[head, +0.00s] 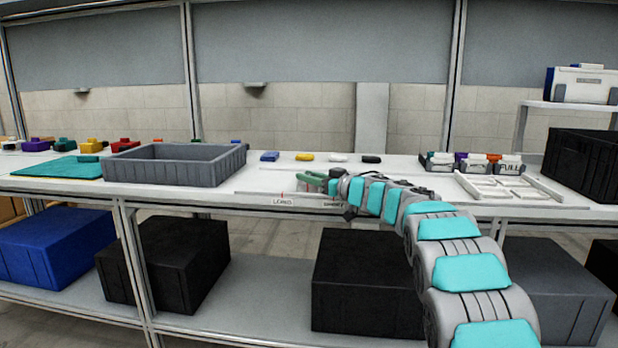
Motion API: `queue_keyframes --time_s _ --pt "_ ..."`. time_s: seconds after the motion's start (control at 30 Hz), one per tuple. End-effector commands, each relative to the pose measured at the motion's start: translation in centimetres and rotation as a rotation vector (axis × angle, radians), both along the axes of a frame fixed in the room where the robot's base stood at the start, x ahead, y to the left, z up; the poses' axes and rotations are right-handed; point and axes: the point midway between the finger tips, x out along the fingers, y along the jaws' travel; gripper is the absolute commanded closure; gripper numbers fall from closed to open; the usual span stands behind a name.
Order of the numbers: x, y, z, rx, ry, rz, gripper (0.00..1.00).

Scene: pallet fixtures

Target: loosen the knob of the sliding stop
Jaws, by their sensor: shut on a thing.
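The sliding stop (310,182) is a small green piece at the front of the white bench, above a rail along the front edge. My gripper (333,185) reaches in from the right and is at the right end of the stop. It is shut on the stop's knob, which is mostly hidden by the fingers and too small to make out.
A grey open crate (175,172) and a green mat (50,168) stand to the left. Several small coloured pieces lie behind. A white frame fixture (508,188) and a black crate (585,158) are at the right. Bench around the stop is mostly clear.

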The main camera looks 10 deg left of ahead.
Motion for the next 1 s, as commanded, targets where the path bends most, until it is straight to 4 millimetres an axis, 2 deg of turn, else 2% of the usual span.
queue_keyframes --time_s 0.73,0.77,1.0 --pt "0.04 -0.1 0.24 0.003 -0.003 0.062 1.0" --pt "0.04 -0.1 0.25 0.003 -0.003 0.062 0.67" --pt "0.02 -0.03 0.17 0.002 -0.003 0.063 0.4"
